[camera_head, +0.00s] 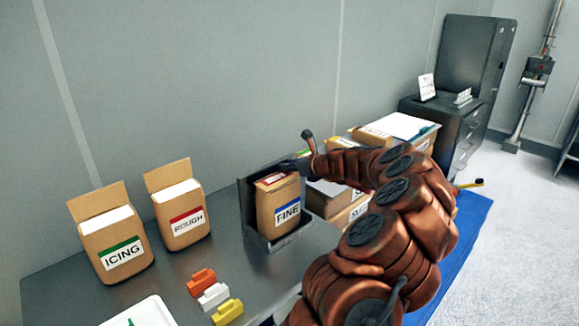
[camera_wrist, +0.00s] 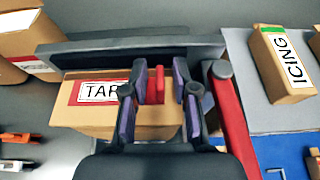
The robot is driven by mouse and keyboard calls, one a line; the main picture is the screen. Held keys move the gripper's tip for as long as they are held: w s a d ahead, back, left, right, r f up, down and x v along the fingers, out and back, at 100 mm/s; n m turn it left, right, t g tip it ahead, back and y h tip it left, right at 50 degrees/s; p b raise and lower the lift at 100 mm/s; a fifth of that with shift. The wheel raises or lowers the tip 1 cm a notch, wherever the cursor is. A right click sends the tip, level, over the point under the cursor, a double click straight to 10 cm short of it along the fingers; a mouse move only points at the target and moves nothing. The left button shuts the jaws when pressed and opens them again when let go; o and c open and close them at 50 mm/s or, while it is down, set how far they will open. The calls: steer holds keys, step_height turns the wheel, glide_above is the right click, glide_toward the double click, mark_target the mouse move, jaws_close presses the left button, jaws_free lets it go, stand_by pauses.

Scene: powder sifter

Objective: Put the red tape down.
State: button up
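The same box shows in the wrist view (camera_wrist: 110,125), and the red strip also shows in the head view (camera_head: 276,181). My gripper (camera_wrist: 159,85) is over the box, with its two purple-padded fingers apart. A narrow red piece shows between the fingers, and it looks like the strip's right end. I see no clear contact on both sides of it. In the head view my arm partly hides the gripper.
The FINE box stands in a dark metal holder (camera_head: 246,208). Boxes marked ICING (camera_head: 113,235) and ROUGH (camera_head: 180,212) stand to its left. Orange, white (camera_head: 213,296) and yellow clips lie in front. A red bar (camera_wrist: 232,125) is close right of my gripper in the wrist view.

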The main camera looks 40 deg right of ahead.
steer(key=shift+r, duration=0.1)
steer(key=b+v, duration=0.1)
steer(key=v, duration=1.1)
steer(key=shift+b, duration=0.3)
steer(key=shift+a, duration=0.15)
